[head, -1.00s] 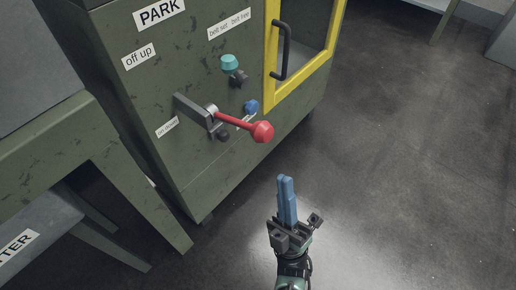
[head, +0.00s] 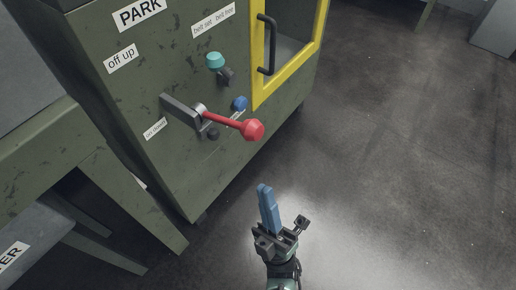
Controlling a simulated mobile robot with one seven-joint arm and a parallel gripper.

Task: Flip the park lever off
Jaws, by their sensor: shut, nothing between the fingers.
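The park lever (head: 224,120) is a red arm with a red knob at its end, on a grey pivot on the green cabinet's front. It sticks out to the right and slightly down in the picture. Above it are the labels "PARK" (head: 140,12) and "off up" (head: 121,58); a small label (head: 155,129) at its lower left is hard to read. My gripper (head: 265,188) has blue fingers, pointing up in the picture. It is shut and empty, below the red knob and apart from it.
A teal knob (head: 215,61) and a blue knob (head: 240,103) sit close to the lever. A yellow-framed door (head: 262,60) with a black handle (head: 268,45) is to the right. A green table (head: 120,190) stands at left. The floor (head: 400,170) at right is clear.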

